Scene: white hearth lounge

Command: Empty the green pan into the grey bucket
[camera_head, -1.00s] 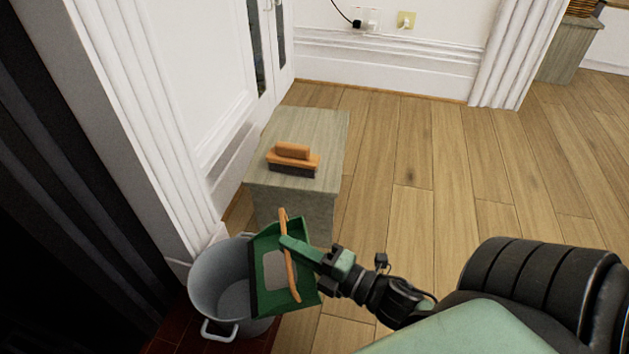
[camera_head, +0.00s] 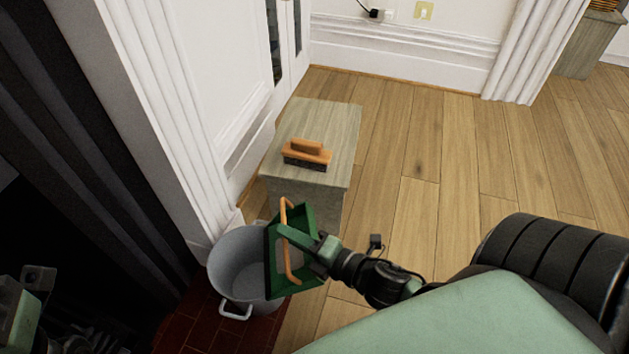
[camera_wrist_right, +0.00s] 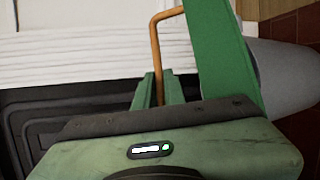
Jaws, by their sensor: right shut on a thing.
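The green pan (camera_head: 307,218) has an orange handle bar (camera_head: 287,240) and stands steeply tilted at the right rim of the grey bucket (camera_head: 238,270). A greyish patch shows on its inside face; I cannot tell if it is loose content. My right gripper (camera_head: 312,250) is shut on the pan's handle. In the right wrist view the fingers (camera_wrist_right: 160,90) close around the orange bar, with the green pan (camera_wrist_right: 222,50) beside them and part of the bucket (camera_wrist_right: 280,75) behind. The visible bucket inside looks plain grey. Parts of my left gripper (camera_head: 30,292) show dimly at lower left.
A grey-wood low block (camera_head: 335,135) stands behind the bucket with an orange-backed brush (camera_head: 307,155) on top. The bucket stands on dark red tiles (camera_head: 200,325) near a white pilaster (camera_head: 150,130). Open wooden floor (camera_head: 420,200) lies to the right.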

